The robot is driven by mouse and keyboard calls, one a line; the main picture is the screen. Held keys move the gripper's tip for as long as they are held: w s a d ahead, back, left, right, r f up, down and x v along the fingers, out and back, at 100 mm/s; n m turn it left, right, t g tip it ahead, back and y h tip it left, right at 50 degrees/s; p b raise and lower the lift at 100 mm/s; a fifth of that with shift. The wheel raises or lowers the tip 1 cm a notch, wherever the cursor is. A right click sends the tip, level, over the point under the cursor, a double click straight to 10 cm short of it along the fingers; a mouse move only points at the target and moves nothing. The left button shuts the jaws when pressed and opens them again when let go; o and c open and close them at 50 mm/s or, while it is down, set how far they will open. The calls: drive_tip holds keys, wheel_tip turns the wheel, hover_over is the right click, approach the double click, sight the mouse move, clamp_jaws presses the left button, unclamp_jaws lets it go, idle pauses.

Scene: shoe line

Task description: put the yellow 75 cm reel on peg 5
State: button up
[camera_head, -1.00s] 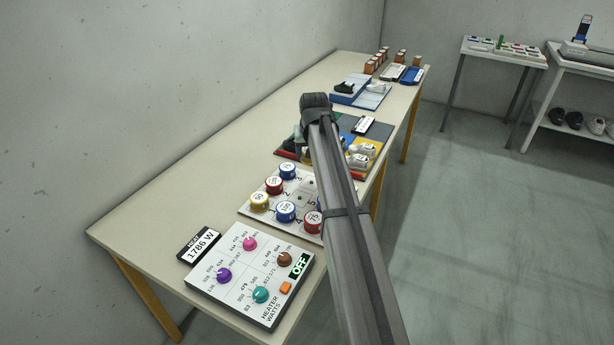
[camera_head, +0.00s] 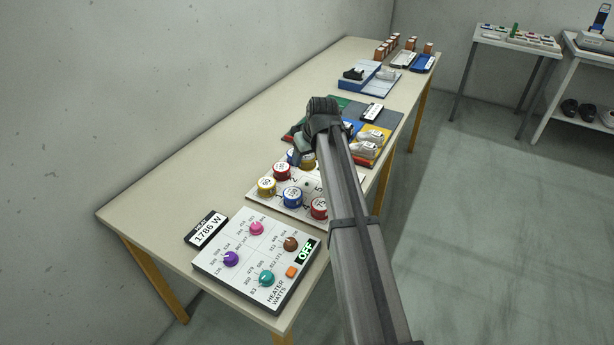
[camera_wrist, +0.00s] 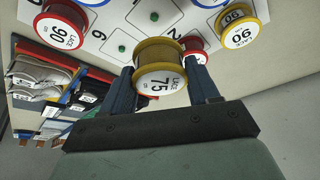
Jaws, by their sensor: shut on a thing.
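The yellow reel, labelled 75 (camera_wrist: 160,72), is held between the two fingers of my gripper (camera_wrist: 163,88) in the wrist view, its label face toward the camera. In the head view the held reel shows as a bit of yellow (camera_head: 308,164) under my gripper (camera_head: 307,156), over the far part of the white peg board (camera_head: 258,203). In the wrist view two bare green pegs (camera_wrist: 122,48) show on the board beyond the reel. A printed 5 shows on the board in the head view, partly beside my arm. I cannot tell the reel's height above the board.
A yellow 90 reel (camera_wrist: 239,30), a red 90 reel (camera_wrist: 60,28) and other red and blue reels stand on the board. The heater panel (camera_head: 258,262) is at the near end. Shoes on a coloured mat (camera_head: 368,140) lie beyond. The table's left side is clear.

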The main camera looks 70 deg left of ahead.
sight(312, 163)
drive_tip(key=shift+f, duration=3.4)
drive_tip(key=shift+f, duration=0.55)
drive_tip(key=o, duration=1.1)
drive_tip(key=shift+c, duration=0.2)
drive_tip(key=shift+r, duration=0.1)
drive_tip(key=shift+r, duration=0.3)
drive_tip(key=v, duration=1.2)
drive_tip(key=shift+r, duration=0.15)
